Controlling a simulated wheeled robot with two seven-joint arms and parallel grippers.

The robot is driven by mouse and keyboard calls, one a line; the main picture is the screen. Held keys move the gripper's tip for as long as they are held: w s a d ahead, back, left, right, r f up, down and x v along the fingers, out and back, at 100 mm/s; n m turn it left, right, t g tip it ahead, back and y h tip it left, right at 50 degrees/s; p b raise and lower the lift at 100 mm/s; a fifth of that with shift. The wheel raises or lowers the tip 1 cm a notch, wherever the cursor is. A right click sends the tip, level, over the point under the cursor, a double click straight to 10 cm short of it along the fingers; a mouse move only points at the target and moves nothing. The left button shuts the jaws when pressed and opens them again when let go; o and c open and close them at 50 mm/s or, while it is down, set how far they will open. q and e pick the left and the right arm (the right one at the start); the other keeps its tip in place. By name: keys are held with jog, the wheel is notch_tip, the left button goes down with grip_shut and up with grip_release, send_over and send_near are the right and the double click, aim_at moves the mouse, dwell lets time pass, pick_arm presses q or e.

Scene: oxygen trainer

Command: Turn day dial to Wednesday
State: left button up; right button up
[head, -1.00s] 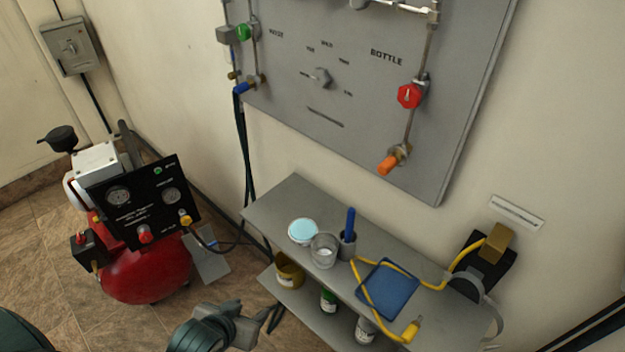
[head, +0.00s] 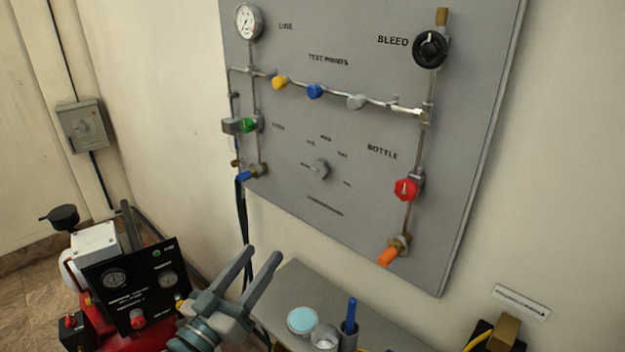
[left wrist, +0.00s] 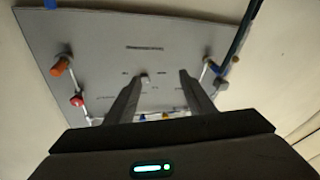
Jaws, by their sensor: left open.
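The day dial (head: 320,169) is a small grey knob low on the grey wall panel (head: 330,240), ringed by short day labels too small to read. It also shows in the left wrist view (left wrist: 145,79), upside down, between my fingers in the picture but beyond them. My left gripper (head: 262,266) is open and empty, below and left of the dial, in front of the wall under the panel. Its two fingers also show in the left wrist view (left wrist: 156,85), spread and pointing at the panel. My right gripper is in neither view.
The panel carries a red BOTTLE knob (head: 405,189), an orange handle (head: 389,255), a green knob (head: 248,125), a black BLEED knob (head: 430,49) and pipes. A grey shelf (head: 290,290) with a cup stands below. A red compressor with a black gauge panel (head: 130,285) stands left.

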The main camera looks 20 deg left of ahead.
aim_at(318, 170)
pick_arm(q)
jog(key=r+h, duration=0.1)
jog(key=d+r+m+t+h, duration=0.1)
jog(key=r, duration=0.1)
jog(key=r+h, duration=0.1)
jog(key=r, duration=0.1)
jog(key=shift+s+d+r, duration=0.1)
jog(key=shift+s+d, duration=0.1)
jog(key=shift+s, duration=0.05)
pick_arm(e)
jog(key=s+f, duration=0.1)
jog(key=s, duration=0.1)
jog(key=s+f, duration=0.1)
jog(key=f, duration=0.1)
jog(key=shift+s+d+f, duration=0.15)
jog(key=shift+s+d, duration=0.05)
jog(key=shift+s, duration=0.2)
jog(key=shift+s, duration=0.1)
